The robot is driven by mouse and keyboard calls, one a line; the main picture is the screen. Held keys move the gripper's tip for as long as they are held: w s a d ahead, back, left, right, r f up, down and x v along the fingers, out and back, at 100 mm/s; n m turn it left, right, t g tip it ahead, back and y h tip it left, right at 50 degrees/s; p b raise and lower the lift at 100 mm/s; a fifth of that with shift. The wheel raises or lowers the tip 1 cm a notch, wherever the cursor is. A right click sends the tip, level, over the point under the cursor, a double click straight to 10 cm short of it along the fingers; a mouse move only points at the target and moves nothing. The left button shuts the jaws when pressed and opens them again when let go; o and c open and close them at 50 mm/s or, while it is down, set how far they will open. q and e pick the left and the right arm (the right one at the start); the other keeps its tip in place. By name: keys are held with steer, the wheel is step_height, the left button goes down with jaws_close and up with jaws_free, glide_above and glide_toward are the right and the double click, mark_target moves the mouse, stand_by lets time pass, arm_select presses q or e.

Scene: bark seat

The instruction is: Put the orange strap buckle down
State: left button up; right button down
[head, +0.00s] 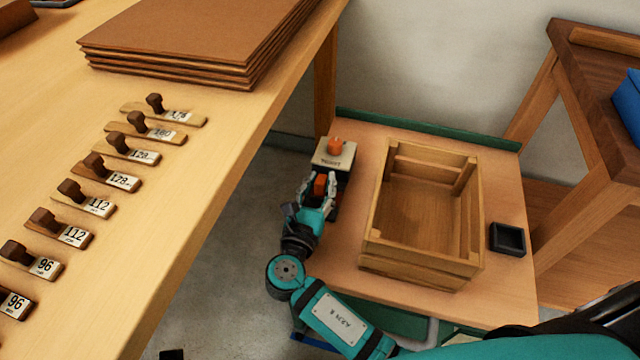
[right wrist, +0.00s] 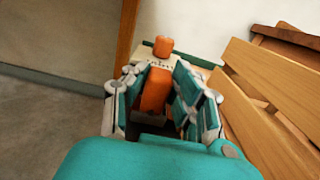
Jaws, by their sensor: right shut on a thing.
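The orange strap buckle (head: 320,186) is between the fingers of my right gripper (head: 318,190), which is shut on it. In the right wrist view the orange buckle (right wrist: 156,90) stands between both fingers of the gripper (right wrist: 158,98). It is over a dark holder (head: 342,198) at the left edge of the small table; I cannot tell whether it touches the holder. Behind it is a pale block (head: 345,158) with a label and another orange piece (head: 335,145) on top, also seen in the right wrist view (right wrist: 163,45). My left gripper is not in view.
A slatted wooden crate (head: 372,245) stands on the small table (head: 500,180), right of my gripper. A small black tray (head: 507,239) is right of the crate. The long workbench (head: 190,230) at left carries several numbered stamps and stacked brown boards (head: 190,40).

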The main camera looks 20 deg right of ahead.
steer(key=c, duration=1.1)
jaws_free()
steer(key=shift+f, duration=0.1)
steer(key=shift+o, duration=0.2)
steer(key=shift+s+a, duration=0.1)
steer(key=shift+s, duration=0.05)
arm_select(q)
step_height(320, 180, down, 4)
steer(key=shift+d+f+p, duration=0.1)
steer(key=shift+p, duration=0.45)
arm_select(e)
steer(key=v, duration=1.1)
steer(key=shift+s+a, duration=0.2)
steer(key=shift+s, duration=0.05)
